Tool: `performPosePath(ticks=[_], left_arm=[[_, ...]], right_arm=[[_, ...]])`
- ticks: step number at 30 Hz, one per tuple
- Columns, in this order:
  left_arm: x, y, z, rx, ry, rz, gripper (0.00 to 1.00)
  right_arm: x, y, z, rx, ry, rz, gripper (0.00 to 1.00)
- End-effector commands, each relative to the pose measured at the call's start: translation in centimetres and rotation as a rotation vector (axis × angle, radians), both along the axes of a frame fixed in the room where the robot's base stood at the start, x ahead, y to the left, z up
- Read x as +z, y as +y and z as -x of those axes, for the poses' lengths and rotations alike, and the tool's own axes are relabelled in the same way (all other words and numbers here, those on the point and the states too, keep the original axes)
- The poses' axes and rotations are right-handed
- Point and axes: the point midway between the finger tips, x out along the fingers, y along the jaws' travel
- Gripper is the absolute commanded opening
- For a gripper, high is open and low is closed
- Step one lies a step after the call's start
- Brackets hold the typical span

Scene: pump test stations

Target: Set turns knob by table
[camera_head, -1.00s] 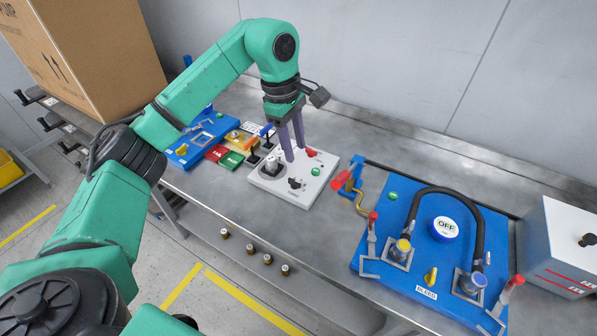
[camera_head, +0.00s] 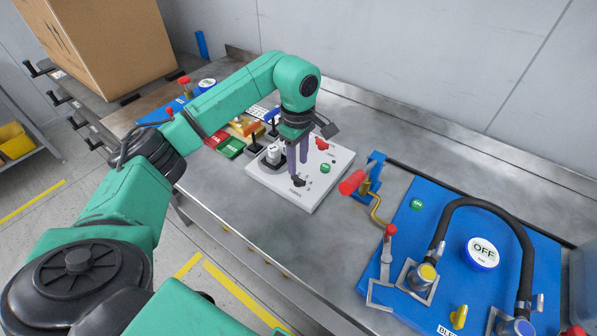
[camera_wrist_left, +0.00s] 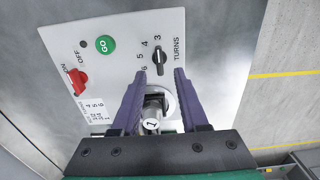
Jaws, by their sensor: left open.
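The white control panel (camera_head: 262,178) lies on the bench and carries the black turns knob (camera_head: 299,182). In the left wrist view the knob (camera_wrist_left: 158,57) has an elongated grip, with the numbers 3 to 6 and TURNS around it. Its exact setting is unclear. A small printed number table (camera_wrist_left: 95,108) is at the panel's left edge in that view. My left gripper (camera_head: 298,168) is open, its purple fingers pointing down close to the knob. In the wrist view the fingertips (camera_wrist_left: 159,74) are on either side, just short of it. Contact cannot be told. My right gripper is out of view.
The panel also has a green GO button (camera_head: 325,168), a red switch (camera_head: 321,144) and a silver cylinder (camera_wrist_left: 152,124) marked 1. A blue pump board (camera_head: 400,240) with hose stands right. Coloured cards (camera_head: 231,148) lie behind left. Bare bench is in front.

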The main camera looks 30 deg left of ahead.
Motion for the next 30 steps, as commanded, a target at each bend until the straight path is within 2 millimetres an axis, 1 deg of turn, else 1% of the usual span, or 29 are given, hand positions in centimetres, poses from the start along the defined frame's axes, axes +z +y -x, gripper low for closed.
performPosePath(ticks=[1, 3, 7, 10, 16, 17, 18, 20, 21, 30], left_arm=[[-1.0, 0.0, 0.1, 0.000, 0.006, 0.001, 0.44], [-2.7, 0.0, 0.1, 0.001, 0.005, 0.000, 0.44], [-4.8, -0.1, 0.0, 0.000, 0.001, 0.001, 0.44], [-5.5, -0.1, 0.0, 0.000, 0.000, 0.001, 0.44], [-5.6, 0.0, 0.0, 0.000, -0.001, 0.001, 0.44], [-5.6, 0.0, 0.0, 0.000, -0.001, 0.001, 0.40], [-5.6, 0.0, 0.0, 0.000, -0.001, 0.001, 0.25], [-5.6, 0.0, 0.0, 0.000, -0.001, 0.001, 0.02], [-5.6, 0.0, 0.0, 0.000, -0.001, 0.001, 0.00], [-5.6, 0.0, 0.0, 0.012, -0.001, 0.001, 0.00]], right_arm=[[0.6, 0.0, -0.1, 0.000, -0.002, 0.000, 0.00], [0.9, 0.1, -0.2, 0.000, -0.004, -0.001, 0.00], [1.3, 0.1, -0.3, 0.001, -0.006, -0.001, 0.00], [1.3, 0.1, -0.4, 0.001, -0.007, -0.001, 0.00], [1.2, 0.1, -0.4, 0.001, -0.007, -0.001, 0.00], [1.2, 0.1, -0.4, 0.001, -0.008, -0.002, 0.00], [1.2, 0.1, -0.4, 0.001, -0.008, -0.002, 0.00], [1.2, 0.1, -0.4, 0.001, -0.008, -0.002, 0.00], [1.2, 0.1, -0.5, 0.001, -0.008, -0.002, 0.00], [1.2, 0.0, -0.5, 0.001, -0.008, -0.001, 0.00]])
